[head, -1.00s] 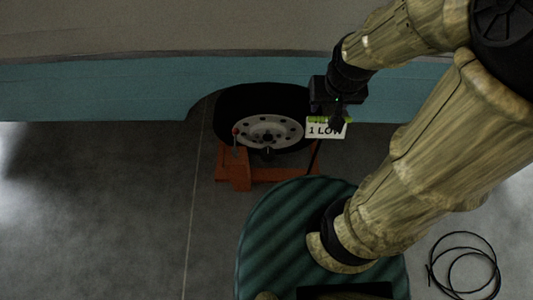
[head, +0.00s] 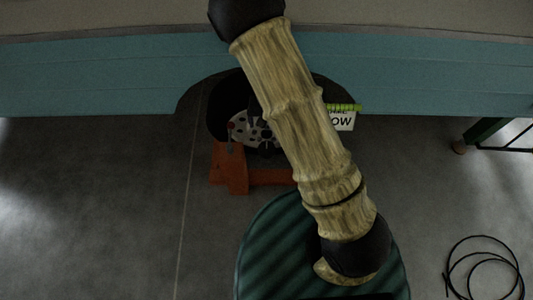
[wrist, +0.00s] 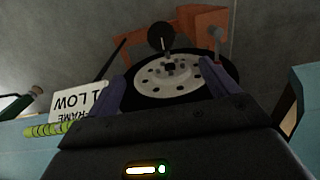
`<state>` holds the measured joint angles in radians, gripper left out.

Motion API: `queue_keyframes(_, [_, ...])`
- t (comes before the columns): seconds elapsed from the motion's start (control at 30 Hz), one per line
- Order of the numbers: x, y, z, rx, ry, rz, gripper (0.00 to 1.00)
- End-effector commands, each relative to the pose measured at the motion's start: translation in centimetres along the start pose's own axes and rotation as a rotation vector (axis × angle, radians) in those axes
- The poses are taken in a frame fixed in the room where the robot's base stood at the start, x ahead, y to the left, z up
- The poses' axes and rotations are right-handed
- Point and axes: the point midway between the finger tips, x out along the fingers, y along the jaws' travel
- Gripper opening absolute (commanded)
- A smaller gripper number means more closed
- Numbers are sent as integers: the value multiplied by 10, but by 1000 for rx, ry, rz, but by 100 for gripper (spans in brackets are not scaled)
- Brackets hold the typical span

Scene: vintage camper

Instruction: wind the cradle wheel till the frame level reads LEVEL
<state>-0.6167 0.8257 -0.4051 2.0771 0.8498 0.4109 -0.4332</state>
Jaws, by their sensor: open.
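The orange cradle (head: 232,170) stands on the floor below the tyred wheel (head: 217,122), with the pale hub partly behind my arm. In the wrist view the hub (wrist: 150,80) shows upside down between my fingers. A small black round part on a stem, perhaps the cradle wheel (wrist: 161,37), shows beyond the hub by the cradle (wrist: 205,22). The frame level's white sign (wrist: 75,102) reads "FRAME 1 LOW", beside a green vial (wrist: 48,130); my arm partly covers the sign (head: 342,121) in the head view. My gripper (wrist: 162,72) is open and empty, apart from the wheel.
The blue camper side (head: 120,75) runs across the back. A black cable coil (head: 485,268) lies at right. The left floor is clear.

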Motion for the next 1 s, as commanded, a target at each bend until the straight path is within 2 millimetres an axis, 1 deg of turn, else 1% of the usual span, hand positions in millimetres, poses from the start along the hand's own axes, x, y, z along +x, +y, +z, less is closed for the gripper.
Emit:
queue_keyframes(0.03, [13, -3, -2, -4, 1, 7, 87])
queue_keyframes(0.1, [18, -5, -3, -7, 3, 11, 87])
queue_keyframes(0.43, [17, -6, -3, -5, 4, 10, 87])
queue_keyframes(0.57, [24, -5, -3, -5, 3, 11, 87])
queue_keyframes(0.67, [36, -5, -3, -5, 2, 11, 87])
queue_keyframes(0.77, [52, -4, -3, -3, 1, 12, 87])
queue_keyframes(1.0, [94, -4, -3, -4, 1, 11, 87])
